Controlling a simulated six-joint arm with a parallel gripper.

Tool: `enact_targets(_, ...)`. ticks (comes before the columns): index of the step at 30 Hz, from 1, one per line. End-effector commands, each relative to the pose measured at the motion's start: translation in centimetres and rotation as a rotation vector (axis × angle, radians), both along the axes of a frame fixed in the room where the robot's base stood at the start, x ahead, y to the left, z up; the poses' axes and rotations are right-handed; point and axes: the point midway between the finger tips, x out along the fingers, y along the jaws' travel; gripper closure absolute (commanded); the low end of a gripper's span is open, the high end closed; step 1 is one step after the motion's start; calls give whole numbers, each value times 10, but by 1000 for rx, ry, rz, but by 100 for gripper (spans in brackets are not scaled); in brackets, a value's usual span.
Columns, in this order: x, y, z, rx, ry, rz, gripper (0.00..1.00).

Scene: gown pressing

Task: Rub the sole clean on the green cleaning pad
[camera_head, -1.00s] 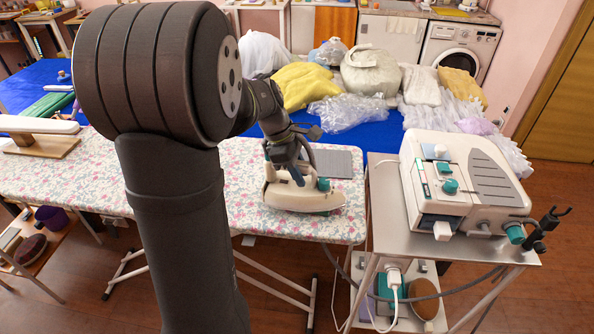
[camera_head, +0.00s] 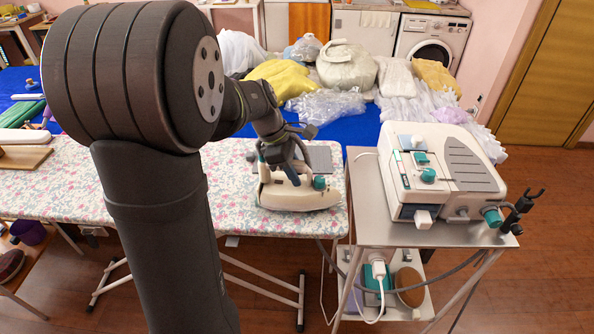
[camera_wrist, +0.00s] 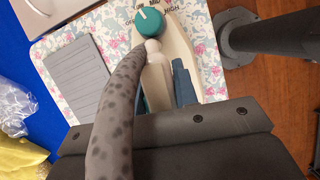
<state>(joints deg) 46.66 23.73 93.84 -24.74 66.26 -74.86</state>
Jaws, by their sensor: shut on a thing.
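The cream iron (camera_head: 300,196) with a teal knob is at the right end of the flowered ironing board, its nose pointing right. My gripper (camera_head: 284,172) is shut on its handle, which also shows between the fingers in the wrist view (camera_wrist: 157,72). The sole faces down and is hidden; I cannot tell whether it touches the cover. I cannot make out a green cleaning pad for certain. A long green thing (camera_head: 22,113) lies at the far left on the blue table.
The ironing board (camera_head: 240,185) has a grey ribbed plate (camera_wrist: 77,78) behind the iron. At right, a metal trolley (camera_head: 370,205) carries a steam unit (camera_head: 445,175). A spotted hose (camera_wrist: 118,110) runs past my gripper. Bagged laundry (camera_head: 330,103) is piled behind.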

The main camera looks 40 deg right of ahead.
Motion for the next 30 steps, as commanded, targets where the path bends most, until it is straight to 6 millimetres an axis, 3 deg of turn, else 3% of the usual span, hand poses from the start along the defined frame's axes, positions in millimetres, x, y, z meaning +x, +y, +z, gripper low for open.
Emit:
enact_targets(12,30,25,-2,2,0,3,100)
enact_targets(30,40,34,-3,6,1,2,100)
